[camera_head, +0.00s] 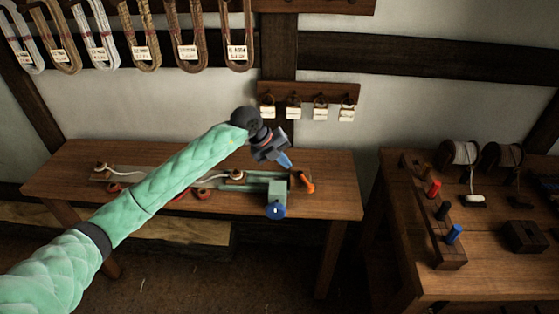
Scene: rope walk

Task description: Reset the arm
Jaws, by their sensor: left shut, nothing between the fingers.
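My left arm (160,181) comes in from the lower left in a padded green sleeve and reaches over the wooden table. My left gripper (286,162) is shut and empty. Its blue tip is above the right part of the table, just up and left of an orange handle (305,182). I cannot tell from this view how far apart they are in depth. A green block with a blue round face (275,205) sits at the front of the bench device, below the gripper. My right gripper is out of view.
The left table (335,195) carries white rope (215,179), partly hidden by my arm. The right table (485,255) holds a rack with red, black and blue handles (453,234) and spools (466,153). Rope coils (188,45) hang on the wall. A small tagged rack (309,92) is behind the gripper.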

